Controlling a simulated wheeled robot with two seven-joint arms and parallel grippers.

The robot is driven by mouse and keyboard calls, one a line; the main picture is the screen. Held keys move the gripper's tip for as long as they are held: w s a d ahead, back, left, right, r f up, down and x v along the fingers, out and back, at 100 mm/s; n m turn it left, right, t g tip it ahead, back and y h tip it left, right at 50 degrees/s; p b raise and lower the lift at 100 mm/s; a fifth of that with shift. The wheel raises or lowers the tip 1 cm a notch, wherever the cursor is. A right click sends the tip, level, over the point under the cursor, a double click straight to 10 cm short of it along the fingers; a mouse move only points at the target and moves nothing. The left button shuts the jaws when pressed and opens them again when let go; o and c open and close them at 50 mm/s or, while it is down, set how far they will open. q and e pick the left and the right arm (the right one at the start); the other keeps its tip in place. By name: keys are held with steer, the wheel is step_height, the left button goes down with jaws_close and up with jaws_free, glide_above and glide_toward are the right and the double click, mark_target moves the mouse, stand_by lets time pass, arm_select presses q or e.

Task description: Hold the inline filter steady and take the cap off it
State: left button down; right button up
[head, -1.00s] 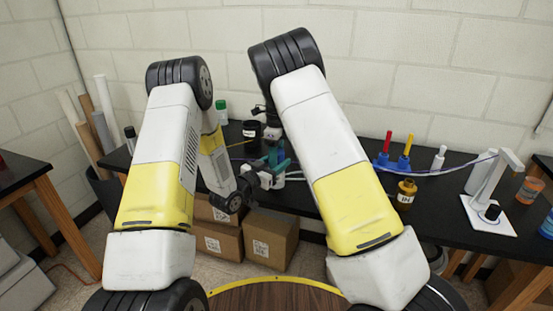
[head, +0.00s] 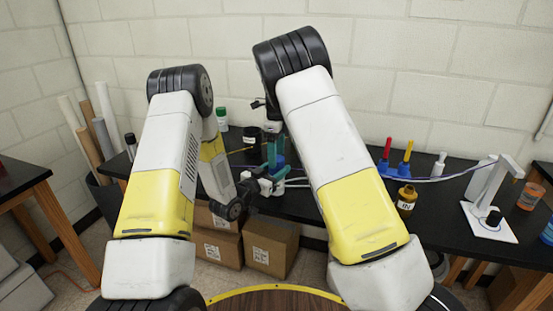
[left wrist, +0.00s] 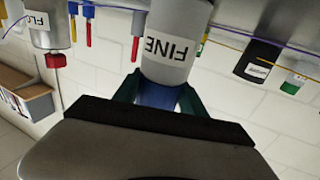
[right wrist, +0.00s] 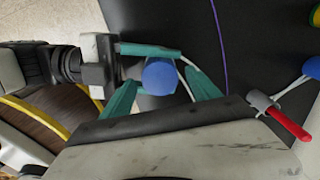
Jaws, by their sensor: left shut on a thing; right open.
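The inline filter (left wrist: 172,45) is a pale grey cylinder marked "FINE" in the left wrist view. Its blue cap (right wrist: 160,77) shows as a round disc in the right wrist view. My left gripper (head: 268,184) comes in from the left and is shut on the filter; its green fingers flank it in the left wrist view. My right gripper (right wrist: 162,92) is above the filter, open, with one green finger on each side of the cap and gaps visible. Whether either finger touches the cap cannot be told. In the head view the filter is mostly hidden by the grippers.
A black jar (head: 251,137) and a green-capped bottle (head: 221,118) stand behind on the black bench (head: 335,198). Red (head: 386,149) and yellow (head: 407,151) handled tools, an amber bottle (head: 406,199) and a white stand (head: 490,222) are to the right. A purple line (right wrist: 219,45) runs nearby.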

arm_select(q)
steer(key=c, duration=0.6)
jaws_free()
